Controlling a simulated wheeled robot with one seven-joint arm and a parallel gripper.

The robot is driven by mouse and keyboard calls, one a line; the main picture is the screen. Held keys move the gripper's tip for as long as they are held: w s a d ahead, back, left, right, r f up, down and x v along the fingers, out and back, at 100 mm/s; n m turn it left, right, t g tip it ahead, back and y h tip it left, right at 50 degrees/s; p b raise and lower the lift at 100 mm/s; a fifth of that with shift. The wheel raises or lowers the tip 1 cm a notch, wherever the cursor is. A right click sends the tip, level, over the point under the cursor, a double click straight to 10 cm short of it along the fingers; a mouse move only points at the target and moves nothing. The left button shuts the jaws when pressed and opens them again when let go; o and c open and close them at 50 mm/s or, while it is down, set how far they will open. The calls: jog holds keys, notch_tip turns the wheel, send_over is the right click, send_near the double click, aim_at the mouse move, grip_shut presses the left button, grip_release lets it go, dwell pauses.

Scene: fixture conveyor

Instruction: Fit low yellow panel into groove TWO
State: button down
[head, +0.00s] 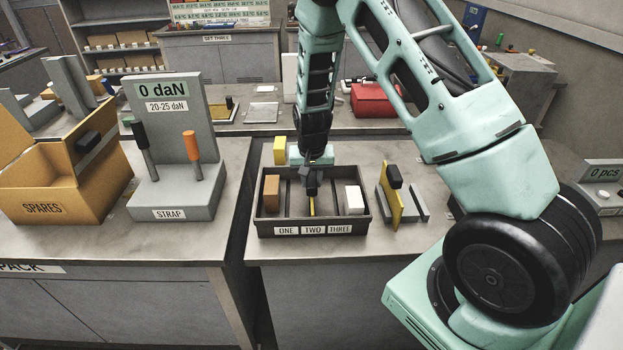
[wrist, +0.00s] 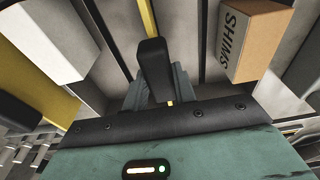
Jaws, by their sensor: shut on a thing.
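My gripper (head: 311,186) points down into the middle of a dark tray labelled ONE, TWO, THREE (head: 262,222). It is shut on the black handle (wrist: 153,70) of a thin yellow panel (head: 312,206). The panel's edge shows as a narrow strip in the wrist view (wrist: 147,16), running along the tray's dividers. The panel is in line with the label TWO. Its lower edge is hidden, so I cannot tell whether it is seated in the groove.
The tray also holds an orange-brown SHIMS box (head: 271,190) on the left and a white block (head: 354,199) on the right. Another yellow panel with a black handle (head: 389,200) stands close right of the tray. A strap stand (head: 178,196) is farther left.

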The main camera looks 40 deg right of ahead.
jog(key=c, duration=1.1)
grip_release()
jog(key=shift+o, duration=0.2)
jog(key=shift+r, duration=0.1)
